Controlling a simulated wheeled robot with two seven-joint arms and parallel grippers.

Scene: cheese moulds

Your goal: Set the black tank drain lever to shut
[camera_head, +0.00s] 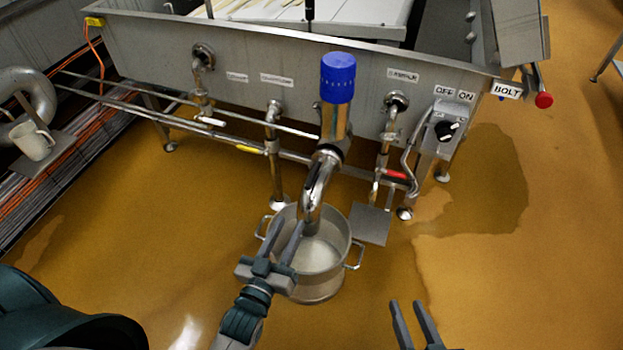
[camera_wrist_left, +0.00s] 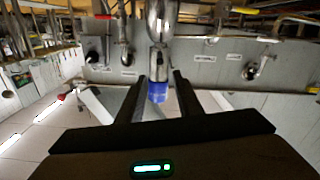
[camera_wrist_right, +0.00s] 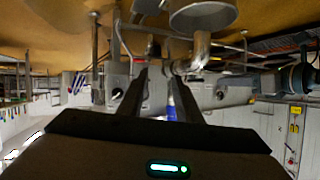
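I cannot make out a black lever for certain in any view. The tank (camera_head: 240,85) is grey metal. A thick drain pipe (camera_head: 315,185) with a blue cap (camera_head: 338,78) stands at its front, its elbow over a steel pot (camera_head: 322,275). The blue cap also shows between my fingers in the left wrist view (camera_wrist_left: 157,93). My left gripper (camera_head: 286,232) is open near the elbow, overlapping the pot in the head view; I see nothing held. My right gripper (camera_head: 413,306) is open and empty at the lower right, apart from the tank.
Smaller valves carry white (camera_head: 211,122), yellow (camera_head: 250,149) and red (camera_head: 396,174) handles. A control box (camera_head: 438,145) marked OFF and ON has a black knob (camera_head: 446,131). A cup (camera_head: 32,142) stands at the left. The right floor is open, with a wet patch.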

